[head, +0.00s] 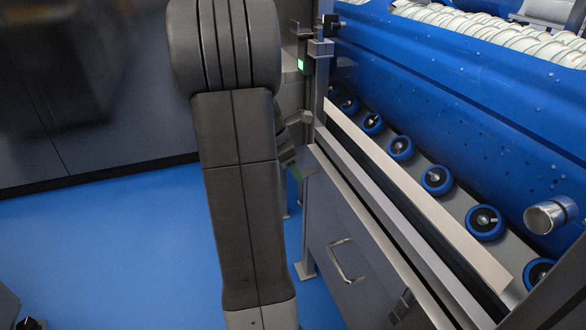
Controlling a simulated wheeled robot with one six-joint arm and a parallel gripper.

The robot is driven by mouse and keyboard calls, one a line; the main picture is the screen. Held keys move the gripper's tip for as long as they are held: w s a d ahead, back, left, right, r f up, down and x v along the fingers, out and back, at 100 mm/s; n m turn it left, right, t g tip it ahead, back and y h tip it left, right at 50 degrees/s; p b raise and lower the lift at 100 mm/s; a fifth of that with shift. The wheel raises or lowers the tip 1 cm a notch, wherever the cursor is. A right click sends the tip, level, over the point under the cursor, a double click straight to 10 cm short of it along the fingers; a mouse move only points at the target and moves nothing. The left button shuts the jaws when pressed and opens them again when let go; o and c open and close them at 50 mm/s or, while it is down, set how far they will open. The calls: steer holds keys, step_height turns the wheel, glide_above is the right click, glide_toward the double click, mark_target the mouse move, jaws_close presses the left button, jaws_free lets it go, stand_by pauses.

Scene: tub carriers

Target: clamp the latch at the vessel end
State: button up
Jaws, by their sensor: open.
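My gripper (298,146) shows only in part, behind my arm and beside the post. It is open, below the latch and apart from it. No object shows between its fingers, but much of it is hidden by my arm.
A green-lit box (300,62) is on the post. Blue rollers (437,180) line a rail under the vessel. A grey cabinet (345,225) with a handle stands below. A metal knob (550,214) sticks out at right. The blue floor (110,250) at left is clear.

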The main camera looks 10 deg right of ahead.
steer(key=shift+c, duration=0.4)
steer(key=c, duration=0.9)
steer(key=shift+f, duration=0.15)
steer(key=shift+w+d+f+t+h+b, duration=0.1)
steer(key=shift+d+f+t+h+b, duration=0.35)
steer(key=shift+f+h+b, duration=1.55)
steer(key=shift+w+d+f+t+h+b, duration=0.1)
steer(key=shift+d+f+t+h+b, duration=0.4)
steer(key=shift+h+b, duration=1.7)
steer(key=shift+w+d+f+t+h+b, duration=0.1)
steer(key=shift+d+f+t+h+b, duration=0.35)
steer(key=shift+f+h+b, duration=1.75)
steer(key=shift+a+r+h+p, duration=0.15)
steer(key=shift+r+h+p, duration=0.7)
steer(key=shift+p, duration=0.25)
steer(key=shift+f, duration=0.1)
